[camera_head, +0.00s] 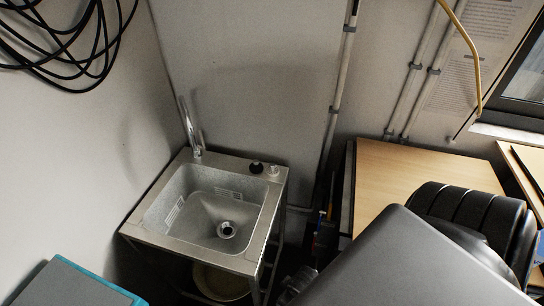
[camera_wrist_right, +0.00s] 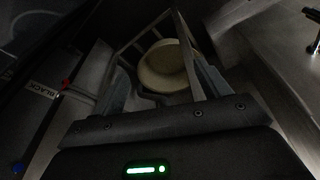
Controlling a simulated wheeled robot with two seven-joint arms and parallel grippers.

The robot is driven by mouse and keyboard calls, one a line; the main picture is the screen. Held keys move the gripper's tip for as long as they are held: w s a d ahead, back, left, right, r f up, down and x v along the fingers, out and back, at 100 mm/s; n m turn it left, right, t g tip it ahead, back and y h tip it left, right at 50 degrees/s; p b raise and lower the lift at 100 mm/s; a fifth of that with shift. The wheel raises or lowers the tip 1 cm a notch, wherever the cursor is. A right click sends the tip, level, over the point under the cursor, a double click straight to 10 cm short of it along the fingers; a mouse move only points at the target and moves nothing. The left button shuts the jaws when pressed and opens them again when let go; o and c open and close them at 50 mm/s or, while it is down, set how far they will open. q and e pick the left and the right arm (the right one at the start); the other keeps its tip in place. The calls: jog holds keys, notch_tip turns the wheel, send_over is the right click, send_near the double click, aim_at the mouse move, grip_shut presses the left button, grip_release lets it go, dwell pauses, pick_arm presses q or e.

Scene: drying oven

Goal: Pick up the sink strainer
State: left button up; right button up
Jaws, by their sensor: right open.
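The grey metal sink (camera_head: 160,232) stands in the corner in the head view, with a tall tap at its back. A round metal drain piece with a dark centre, apparently the sink strainer (camera_head: 227,230), sits in the basin floor. A small black round piece (camera_head: 256,167) and a small silver piece (camera_head: 274,171) are on the sink's back right rim. My right gripper (camera_wrist_right: 163,72) is open in the right wrist view, dark and partly hard to make out. No strainer is clear there. My left gripper is not in view.
A pale round tub (camera_head: 220,282) is under the sink; it also shows in the right wrist view (camera_wrist_right: 165,65). A wooden table (camera_head: 400,178) stands right of the sink. Black cables (camera_head: 65,45) hang on the left wall. My own arm covers the lower right.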

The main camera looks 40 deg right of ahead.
notch_tip(320, 180, up, 11)
jog(key=w, duration=0.2)
notch_tip(320, 180, up, 17)
jog(key=m+t, duration=0.2)
send_over(273, 165)
jog(key=s, duration=0.4)
jog(key=x, duration=0.6)
jog(key=shift+w+a, duration=0.15)
jog(key=shift+a, duration=0.2)
jog(key=shift+d+x, duration=0.2)
jog(key=shift+x, duration=1.1)
jog(key=shift+d+x, duration=0.25)
jog(key=shift+x, duration=1.1)
jog(key=shift+s, duration=0.2)
jog(key=c, duration=1.1)
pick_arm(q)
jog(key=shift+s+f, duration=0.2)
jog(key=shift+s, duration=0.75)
